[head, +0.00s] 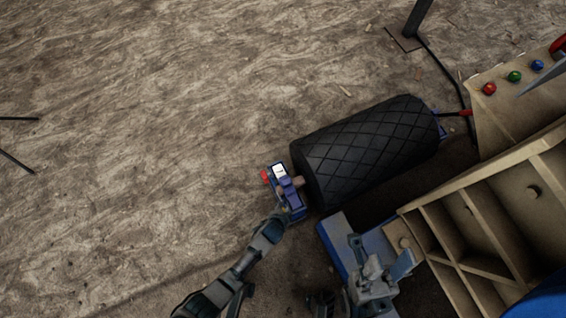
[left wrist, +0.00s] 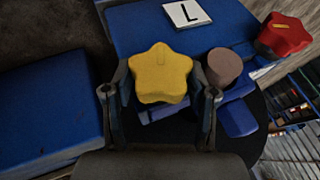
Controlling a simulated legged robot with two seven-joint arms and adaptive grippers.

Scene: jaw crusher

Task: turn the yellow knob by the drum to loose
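The yellow star-shaped knob (left wrist: 160,74) shows in the left wrist view, with a mark near its upper point. It sits by a blue block with a white label "L" (left wrist: 187,13). My left gripper (left wrist: 160,88) has its fingers apart, one on each side of the knob. They are close to its sides; contact is unclear. In the head view my left gripper (head: 291,205) is at the drum's near left end and the knob is hidden. The black drum (head: 368,145) has a diamond-pattern surface. My right gripper (head: 378,275) is at the bottom; its fingers are unclear.
A red knob (left wrist: 282,35) and a brown round shaft end (left wrist: 224,66) are right of the yellow knob. A tan ribbed frame (head: 500,220) fills the right side, with red, green and blue buttons (head: 514,76) above. Bare ground lies open at left.

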